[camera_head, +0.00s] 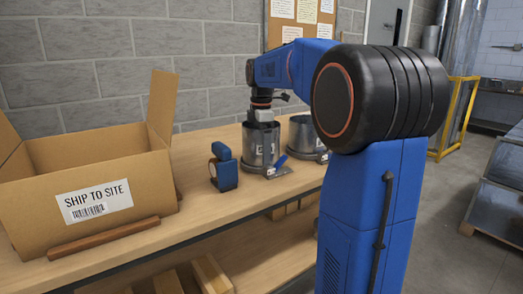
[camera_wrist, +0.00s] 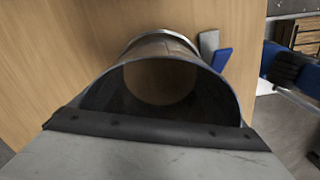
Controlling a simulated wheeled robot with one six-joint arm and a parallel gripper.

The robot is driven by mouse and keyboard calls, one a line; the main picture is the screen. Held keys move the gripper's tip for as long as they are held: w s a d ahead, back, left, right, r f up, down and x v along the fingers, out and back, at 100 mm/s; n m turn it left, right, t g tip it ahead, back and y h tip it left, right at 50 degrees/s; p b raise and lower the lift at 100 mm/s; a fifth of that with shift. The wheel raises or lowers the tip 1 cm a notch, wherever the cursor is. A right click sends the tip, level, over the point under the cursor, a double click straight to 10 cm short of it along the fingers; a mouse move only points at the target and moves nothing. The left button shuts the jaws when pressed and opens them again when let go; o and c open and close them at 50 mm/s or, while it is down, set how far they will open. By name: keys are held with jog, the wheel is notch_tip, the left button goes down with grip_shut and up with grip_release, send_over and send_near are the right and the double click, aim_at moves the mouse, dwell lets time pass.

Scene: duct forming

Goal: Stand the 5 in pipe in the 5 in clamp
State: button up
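A grey metal pipe (camera_head: 260,147) stands upright on the workbench, its label too small to read. At its foot is a clamp (camera_head: 283,172) with a blue lever. My gripper (camera_head: 263,117) is at the pipe's top rim, pointing down. In the wrist view the pipe (camera_wrist: 215,95) shows its open end, with the bench visible through it. A light clamp band (camera_wrist: 150,35) rings its far end, and the blue lever (camera_wrist: 222,60) is beside it. My gripper's dark-edged pad (camera_wrist: 155,128) covers the near rim. Whether the fingers pinch the wall is hidden.
A second pipe (camera_head: 300,133) stands just right, partly hidden by my arm. A small blue device (camera_head: 223,168) stands left of the clamp. An open cardboard box (camera_head: 40,215) marked SHIP TO SITE fills the bench's left end. Bare bench (camera_head: 190,205) lies between box and device.

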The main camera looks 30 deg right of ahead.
notch_tip(320, 180, up, 17)
jog(key=shift+s+r, duration=0.15)
jog(key=shift+r, duration=0.05)
dwell(0.6)
jog(key=shift+s, duration=0.1)
dwell(0.4)
